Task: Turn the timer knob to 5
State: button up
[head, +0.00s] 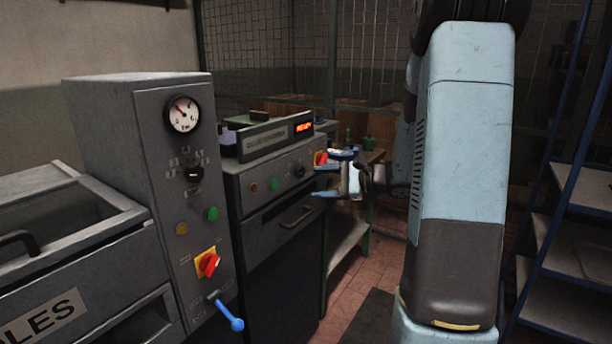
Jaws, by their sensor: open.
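A black knob (194,174) with small pale labels around it sits on the front panel of the near grey machine, below a round white gauge (183,114). The labels are too small to read, so its setting cannot be told. It could be the timer knob, but another dark knob (299,171) sits on the second machine's panel. My gripper (320,181) points left with its blue-tipped fingers apart, one above the other, and nothing visible between them. In the picture it is at the second machine's right edge, well right of the near knob. Contact with the machine cannot be told.
The near panel has a yellow button (182,228), a green button (213,213), a red switch (208,264) and a blue-ended lever (229,316) jutting out. The second machine has a lit red display (304,127) and a handle (297,217). Blue-railed steps (572,230) stand at right.

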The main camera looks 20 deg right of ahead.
jog(key=w+d+f+m+t+h, duration=0.2)
jog(key=w+d+f+m+t, duration=0.25)
jog(key=d, duration=0.45)
send_near(302, 173)
jog(key=x, duration=0.8)
jog(key=shift+r, duration=0.1)
jog(key=shift+c, duration=0.2)
jog(key=c, duration=1)
jog(key=shift+m, duration=0.25)
